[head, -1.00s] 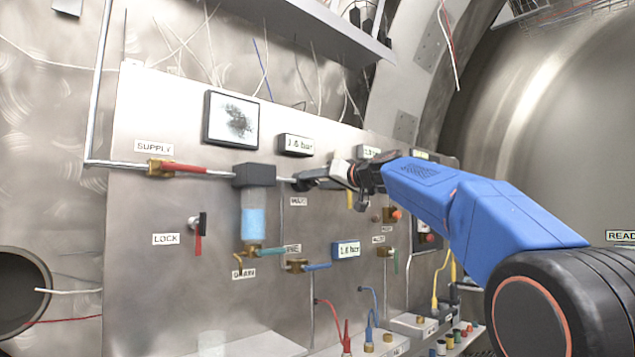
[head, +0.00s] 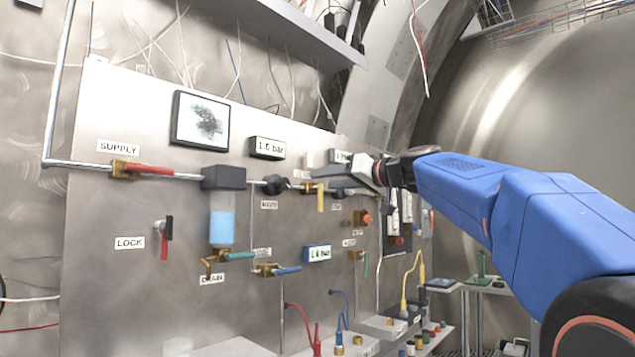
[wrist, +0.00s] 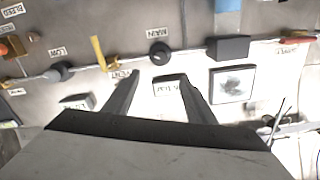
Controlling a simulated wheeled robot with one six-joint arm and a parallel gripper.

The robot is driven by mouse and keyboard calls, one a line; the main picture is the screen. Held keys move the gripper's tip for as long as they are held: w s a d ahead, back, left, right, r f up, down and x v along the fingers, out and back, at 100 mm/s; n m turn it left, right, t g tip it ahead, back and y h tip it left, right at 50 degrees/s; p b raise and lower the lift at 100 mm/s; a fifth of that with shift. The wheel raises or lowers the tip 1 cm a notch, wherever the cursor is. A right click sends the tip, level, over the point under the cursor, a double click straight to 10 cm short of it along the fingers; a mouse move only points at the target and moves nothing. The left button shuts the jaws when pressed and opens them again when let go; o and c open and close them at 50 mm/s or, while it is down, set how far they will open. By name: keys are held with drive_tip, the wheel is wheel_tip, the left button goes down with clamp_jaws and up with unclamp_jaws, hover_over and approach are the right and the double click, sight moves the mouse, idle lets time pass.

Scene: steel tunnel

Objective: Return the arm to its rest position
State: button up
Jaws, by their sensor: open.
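My blue arm (head: 470,185) reaches in from the right in the head view. My gripper (head: 322,178) is in front of the upper middle of the steel panel (head: 110,230). Its grey fingers are apart with nothing between them. In the wrist view, which sees the panel upside down, both fingers (wrist: 157,78) point at the panel, with a small display box (wrist: 170,86) visible between them. The black MAIN knob (head: 275,184) is left of the fingers in the head view and also shows in the wrist view (wrist: 159,54). I cannot tell the gap to the panel.
A yellow-handled valve (head: 320,198) sits just below the fingers. A red-handled supply valve (head: 148,169), a blue-filled cylinder (head: 222,220) and a lock switch (head: 165,230) are further left. A shelf (head: 290,28) overhangs above. A bench with plugs (head: 385,325) stands below.

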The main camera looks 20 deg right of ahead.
drive_tip(key=shift+s+d, duration=0.3)
drive_tip(key=shift+s, duration=0.3)
drive_tip(key=shift+f, duration=0.15)
drive_tip(key=s+a+f+m+g+h, duration=0.1)
drive_tip(key=s+a+f+g, duration=0.3)
drive_tip(key=f, duration=0.6)
drive_tip(key=s+a+f+h, duration=0.1)
drive_tip(key=s+f, duration=0.4)
drive_tip(key=f, duration=0.5)
drive_tip(key=s+a+f+m+g+h, duration=0.1)
drive_tip(key=s+a+f+g, duration=0.3)
drive_tip(key=f, duration=0.6)
drive_tip(key=s+d+f+g+h, duration=0.1)
drive_tip(key=s+d+f+h, duration=0.1)
drive_tip(key=s+f, duration=0.9)
drive_tip(key=s+d+f+g+h, duration=0.2)
drive_tip(key=s+f, duration=0.9)
drive_tip(key=f, duration=0.7)
drive_tip(key=shift+s+d+f+h, duration=0.3)
drive_tip(key=shift+d+h, duration=0.15)
drive_tip(key=shift+h, duration=0.15)
drive_tip(key=shift+w+r, duration=0.1)
